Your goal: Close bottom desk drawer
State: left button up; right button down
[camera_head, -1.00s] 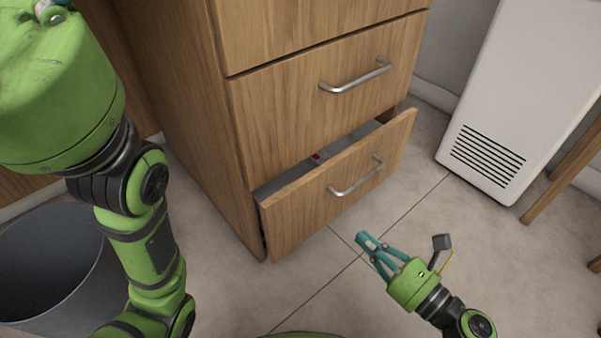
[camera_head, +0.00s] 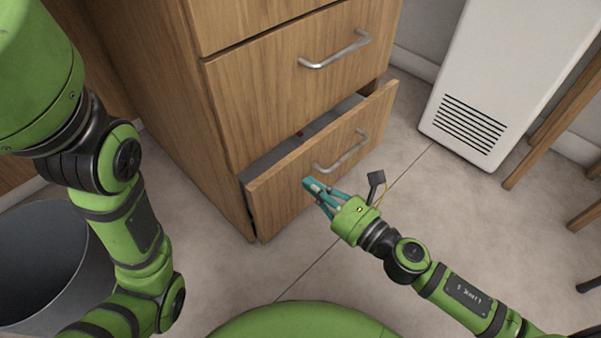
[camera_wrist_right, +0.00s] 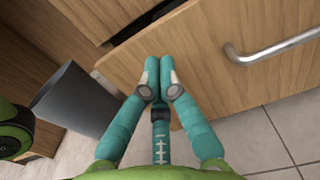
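The bottom desk drawer (camera_head: 290,192) is partly open in the head view, with its front tilted out from the wooden desk and a dark gap above it. Its metal handle (camera_head: 342,152) is on the front; the handle also shows in the right wrist view (camera_wrist_right: 275,52). My right gripper (camera_head: 308,183) is at the drawer front, below and left of the handle. In the right wrist view its teal fingers (camera_wrist_right: 158,62) are together with nothing between them, against or very near the wood; exact contact is unclear. My left arm (camera_head: 135,225) shows at the left, but its gripper is out of view.
The drawer above (camera_head: 300,90) is shut. A grey bin (camera_head: 40,250) stands on the floor at the left. A white vented unit (camera_head: 490,70) and wooden legs (camera_head: 550,130) are at the right. Tiled floor is clear in front of the drawer.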

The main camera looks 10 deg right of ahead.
aim_at(291, 167)
jog(key=shift+b+x, duration=0.3)
jog(key=shift+x, duration=1.6)
jog(key=shift+a, duration=0.1)
jog(key=shift+w, duration=0.15)
jog(key=p+x, duration=0.2)
jog(key=x, duration=0.2)
jog(key=shift+w+a+r, duration=0.15)
jog(key=shift+w+a, duration=0.15)
